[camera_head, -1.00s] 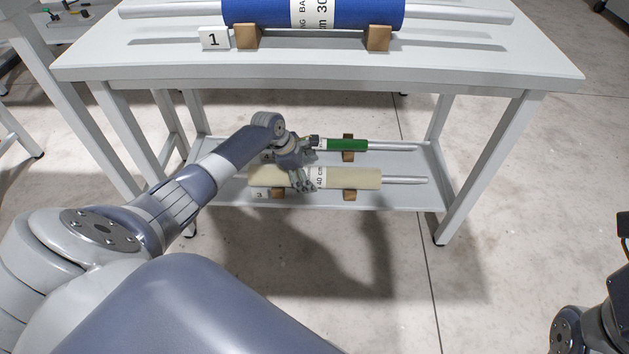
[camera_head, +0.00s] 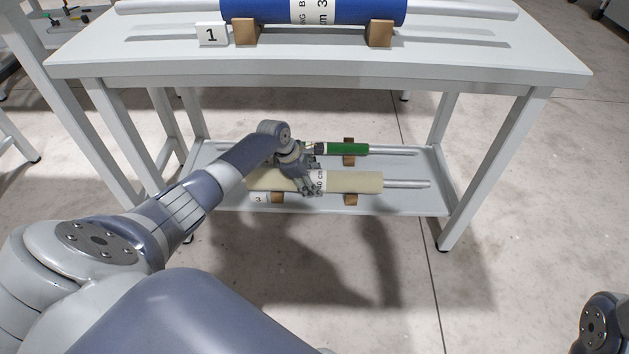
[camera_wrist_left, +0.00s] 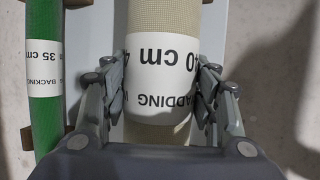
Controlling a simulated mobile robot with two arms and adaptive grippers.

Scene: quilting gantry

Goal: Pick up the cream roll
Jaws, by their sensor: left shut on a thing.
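The cream roll (camera_head: 352,182) lies on the lower shelf of the white table, on wooden blocks, with a metal bar out of its right end. A white label reading "40 cm" wraps its middle. My left gripper (camera_head: 310,186) is at the roll's middle, shut on it. In the left wrist view the gripper (camera_wrist_left: 162,108) has one finger on each side of the cream roll (camera_wrist_left: 163,20), at the label. My right gripper is out of the picture. Whether the roll touches its blocks is hard to tell.
A green roll (camera_head: 348,149) lies just behind, parallel, close to the left gripper; it also shows in the left wrist view (camera_wrist_left: 43,110). A blue roll (camera_head: 350,10) rests on the tabletop above (camera_head: 480,65). Table legs (camera_head: 490,170) stand at both sides. A "3" card (camera_head: 259,198) is at the shelf's front.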

